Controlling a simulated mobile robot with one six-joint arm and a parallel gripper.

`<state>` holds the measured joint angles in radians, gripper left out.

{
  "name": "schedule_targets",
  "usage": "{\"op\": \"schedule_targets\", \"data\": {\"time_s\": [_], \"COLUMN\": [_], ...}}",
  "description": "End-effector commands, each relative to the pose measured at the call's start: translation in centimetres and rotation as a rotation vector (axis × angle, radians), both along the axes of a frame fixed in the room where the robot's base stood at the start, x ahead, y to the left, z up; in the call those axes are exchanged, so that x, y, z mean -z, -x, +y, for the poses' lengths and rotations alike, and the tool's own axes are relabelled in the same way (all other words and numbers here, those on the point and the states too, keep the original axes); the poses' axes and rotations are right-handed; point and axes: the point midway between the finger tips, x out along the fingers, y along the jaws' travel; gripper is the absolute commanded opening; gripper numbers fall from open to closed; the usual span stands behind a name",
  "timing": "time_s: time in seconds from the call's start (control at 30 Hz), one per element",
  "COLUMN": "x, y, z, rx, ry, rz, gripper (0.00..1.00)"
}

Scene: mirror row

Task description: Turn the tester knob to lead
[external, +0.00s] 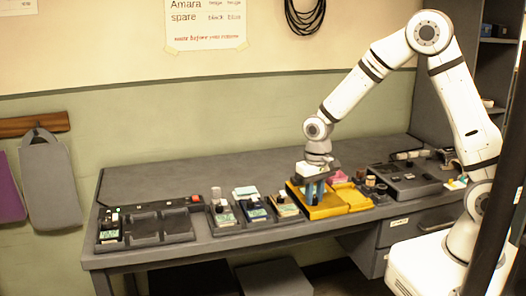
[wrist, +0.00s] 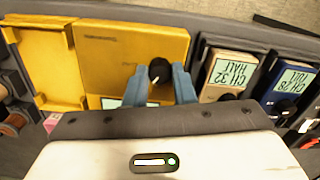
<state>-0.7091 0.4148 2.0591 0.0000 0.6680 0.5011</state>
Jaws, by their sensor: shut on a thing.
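The tester is a yellow case (external: 328,207) standing open on the bench, and it fills the upper middle of the wrist view (wrist: 120,50). Its knob (wrist: 160,70) is round and black with a white pointer mark, which shows at its lower edge in the wrist view. My gripper (external: 315,190) points down over the tester. Its blue fingers are closed on the two sides of the knob, as the wrist view shows (wrist: 159,82). A pale screen (wrist: 122,102) on the tester is partly hidden by my gripper. The position markings around the knob are not legible, so I cannot tell which setting it points to.
A beige pack (wrist: 227,73) reading "CH 32 HALL" and a dark blue pack (wrist: 287,85) reading "CH 28" stand beside the tester. A dark tray (external: 175,237) is at the left. A grey panel (external: 405,187) stands at the right. The bench's back strip is clear.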

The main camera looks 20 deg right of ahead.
Motion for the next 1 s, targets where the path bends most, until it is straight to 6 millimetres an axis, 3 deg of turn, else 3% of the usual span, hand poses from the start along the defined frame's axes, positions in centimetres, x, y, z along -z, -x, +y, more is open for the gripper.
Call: {"op": "schedule_targets", "data": {"time_s": [0.6,1.0], "x": [0.03,0.00], "y": [-0.02,-0.04], "z": [0.04,0.05], "rx": [0.582,0.869], "ry": [-0.001,-0.002], "rz": [-0.001,-0.001], "gripper": [0.00,0.00]}}
